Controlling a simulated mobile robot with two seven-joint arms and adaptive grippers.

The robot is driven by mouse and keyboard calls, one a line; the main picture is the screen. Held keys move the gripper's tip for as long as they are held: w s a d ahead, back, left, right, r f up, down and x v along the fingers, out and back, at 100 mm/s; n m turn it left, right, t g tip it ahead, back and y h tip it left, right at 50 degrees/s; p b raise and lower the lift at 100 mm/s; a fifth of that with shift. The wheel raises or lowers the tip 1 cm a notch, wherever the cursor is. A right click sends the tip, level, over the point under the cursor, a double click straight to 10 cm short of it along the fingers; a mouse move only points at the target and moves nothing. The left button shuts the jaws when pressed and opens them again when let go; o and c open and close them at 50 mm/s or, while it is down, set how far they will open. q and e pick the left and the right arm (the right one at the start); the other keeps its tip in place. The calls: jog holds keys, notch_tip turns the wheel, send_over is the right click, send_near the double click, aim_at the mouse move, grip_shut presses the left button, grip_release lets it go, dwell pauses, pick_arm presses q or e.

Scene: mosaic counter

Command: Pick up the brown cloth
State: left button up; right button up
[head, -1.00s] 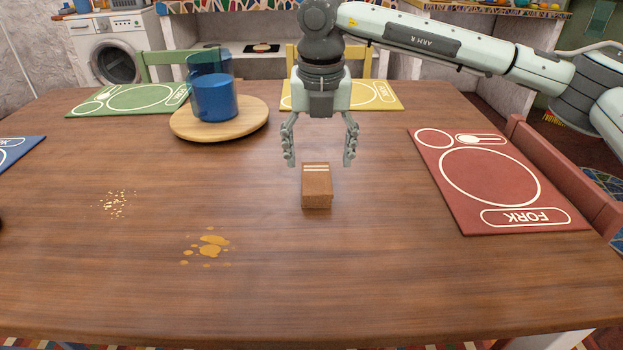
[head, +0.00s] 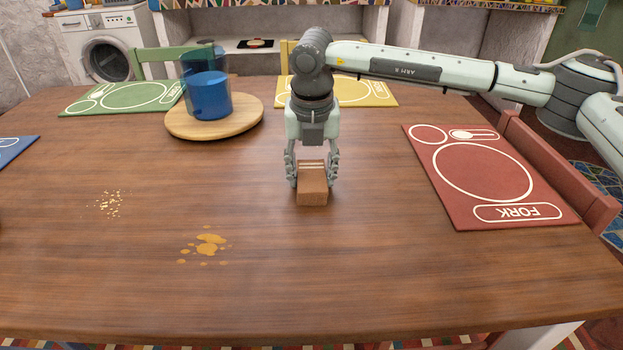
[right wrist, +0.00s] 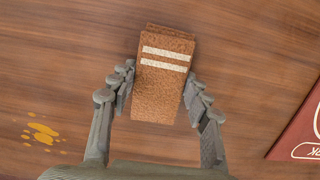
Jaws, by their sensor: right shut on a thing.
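The brown cloth (head: 312,190) is a folded block with two pale stripes, resting on the wooden table. My right gripper (head: 312,178) has come down over it from above, with one finger on each side, shut on it. In the right wrist view the cloth (right wrist: 162,90) lies between the two fingers (right wrist: 160,95), which touch its sides. The cloth appears to be still at table height. My left gripper is not in view.
A yellow spill (head: 208,243) and crumbs (head: 109,204) lie on the table to the left. A round wooden board (head: 245,121) holds a blue cup (head: 211,98) at the back left. A red placemat (head: 480,185) lies to the right. The front of the table is clear.

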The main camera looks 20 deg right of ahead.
aim_at(309, 172)
jog(key=shift+c, duration=1.4)
jog(key=shift+r, duration=0.15)
jog(key=shift+r, duration=0.3)
jog(key=r, duration=0.3)
jog(key=shift+w+a+r+b, duration=0.15)
jog(key=shift+a+r+b, duration=0.1)
jog(key=shift+b, duration=0.15)
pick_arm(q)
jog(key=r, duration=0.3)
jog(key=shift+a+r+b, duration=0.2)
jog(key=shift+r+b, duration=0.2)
pick_arm(e)
jog(key=w+a+r, duration=0.4)
jog(key=a+r, duration=0.2)
jog(key=a, duration=0.4)
jog(key=shift+w+a+r, duration=0.15)
jog(key=shift+w+r, duration=0.05)
jog(key=shift+r, duration=0.15)
